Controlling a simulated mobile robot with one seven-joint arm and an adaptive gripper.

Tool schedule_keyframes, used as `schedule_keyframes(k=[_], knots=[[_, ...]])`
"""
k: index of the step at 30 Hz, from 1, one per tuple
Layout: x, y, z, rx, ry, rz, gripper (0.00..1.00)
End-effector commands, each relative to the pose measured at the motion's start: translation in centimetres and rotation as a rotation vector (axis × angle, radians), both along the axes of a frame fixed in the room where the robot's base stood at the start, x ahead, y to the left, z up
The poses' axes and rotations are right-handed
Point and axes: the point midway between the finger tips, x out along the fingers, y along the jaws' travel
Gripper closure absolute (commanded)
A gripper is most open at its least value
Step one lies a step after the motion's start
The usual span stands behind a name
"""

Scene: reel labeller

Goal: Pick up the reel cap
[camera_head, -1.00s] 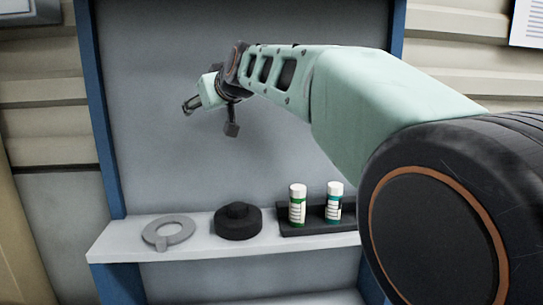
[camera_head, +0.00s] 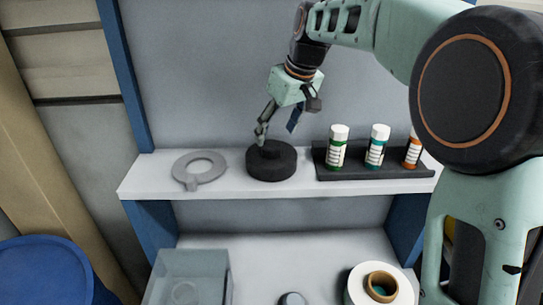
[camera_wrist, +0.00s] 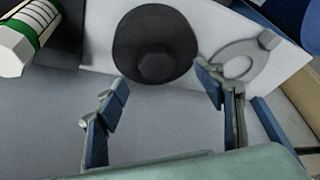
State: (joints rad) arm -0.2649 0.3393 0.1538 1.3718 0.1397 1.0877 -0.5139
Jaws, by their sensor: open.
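The reel cap (camera_head: 271,165), which I take to be the black round disc with a raised knob, lies flat on the upper shelf between a grey ring and a black vial rack. It also shows in the wrist view (camera_wrist: 153,42), with a faceted knob, just beyond the fingertips. My gripper (camera_head: 263,136) points down just above the knob in the head view. In the wrist view my gripper (camera_wrist: 165,84) has its two blue-grey fingers wide apart, with nothing between them. Whether a finger touches the cap cannot be told.
A flat grey ring with a tab (camera_head: 200,170) lies left of the cap. The black rack (camera_head: 345,174) with several capped vials stands close on the right. The shelf (camera_head: 150,178) has a back panel. Below are a clear bin (camera_head: 190,265) and a white roll (camera_head: 358,286).

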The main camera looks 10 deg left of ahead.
Motion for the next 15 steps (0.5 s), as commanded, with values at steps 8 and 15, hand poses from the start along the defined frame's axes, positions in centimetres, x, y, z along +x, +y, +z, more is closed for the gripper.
schedule_keyframes(k=[8,15], knots=[[1.0,0.6,-2.6,-0.001,0.003,-0.001,0.37],[1.8,1.4,-5.0,-0.001,-0.001,0.0,0.37]])
